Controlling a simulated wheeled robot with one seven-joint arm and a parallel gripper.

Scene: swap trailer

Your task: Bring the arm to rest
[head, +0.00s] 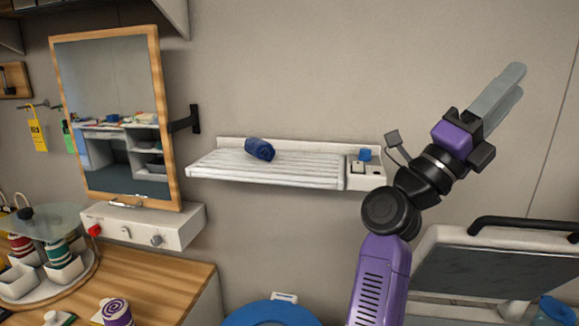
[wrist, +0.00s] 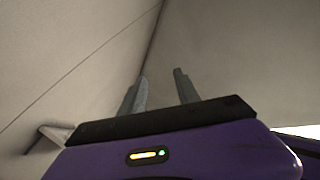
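My gripper (head: 518,82) is raised at the upper right of the head view, in front of the bare wall, with its grey fingers pointing up and to the right. In the wrist view my gripper (wrist: 160,88) shows two grey fingers standing apart with a clear gap between them. Nothing is between the fingers, and they touch nothing. Only the plain wall and a corner seam lie beyond them.
A white slatted shelf (head: 270,172) holds a dark blue rolled cloth (head: 259,149). A framed mirror (head: 110,110) hangs at left above a wooden counter (head: 165,285). A dark-topped unit with a black handle (head: 525,224) stands at lower right, near my arm.

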